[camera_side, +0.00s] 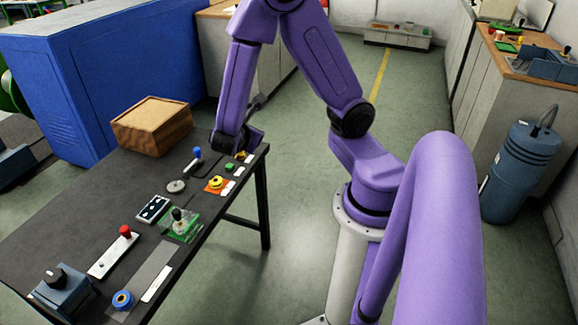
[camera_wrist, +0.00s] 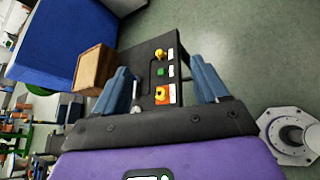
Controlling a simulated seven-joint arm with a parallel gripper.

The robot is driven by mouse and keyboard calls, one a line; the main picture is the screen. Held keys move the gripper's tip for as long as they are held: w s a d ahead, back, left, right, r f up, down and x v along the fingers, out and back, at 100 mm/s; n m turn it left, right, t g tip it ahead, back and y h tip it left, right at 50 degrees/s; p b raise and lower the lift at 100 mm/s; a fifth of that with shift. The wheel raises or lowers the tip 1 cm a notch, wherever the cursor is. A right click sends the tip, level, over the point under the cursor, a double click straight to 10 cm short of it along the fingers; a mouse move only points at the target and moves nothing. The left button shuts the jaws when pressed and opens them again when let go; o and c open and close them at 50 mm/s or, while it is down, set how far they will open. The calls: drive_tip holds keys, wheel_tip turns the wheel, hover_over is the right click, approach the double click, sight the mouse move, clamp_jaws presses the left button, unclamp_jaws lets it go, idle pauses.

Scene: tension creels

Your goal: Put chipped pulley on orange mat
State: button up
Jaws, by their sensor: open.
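The orange mat (camera_side: 208,191) lies near the table's right edge, with a round yellow part (camera_side: 216,181) on it. The mat also shows in the wrist view (camera_wrist: 157,101). A green part (camera_side: 229,167) and another yellow part (camera_side: 240,155) sit farther along the same edge. A blue ring (camera_side: 122,300) lies at the near end, and a grey disc (camera_side: 176,186) lies mid-table. I cannot tell which of these is the chipped pulley; no chip shows. My gripper (camera_wrist: 162,86) is open above the far end of the table, its fingers wide apart with nothing held between them.
A wooden box (camera_side: 152,125) stands at the table's back. A blue-topped peg (camera_side: 196,154), a black panel (camera_side: 152,209), a green-based device (camera_side: 180,224), a red-knobbed plate (camera_side: 113,254) and a knobbed blue box (camera_side: 62,291) also occupy the table. White labels (camera_side: 228,187) line the right edge.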

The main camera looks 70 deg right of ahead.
drive_tip(key=s+a+r+m+g+y, duration=0.2)
drive_tip(key=s+a+y, duration=0.4)
drive_tip(key=s+a, duration=0.1)
drive_tip(key=s+a+r+m+g+y, duration=0.2)
drive_tip(key=s+a+y, duration=0.4)
drive_tip(key=s, duration=0.4)
drive_tip(key=shift+a+r, duration=0.15)
drive_tip(key=shift+a, duration=0.55)
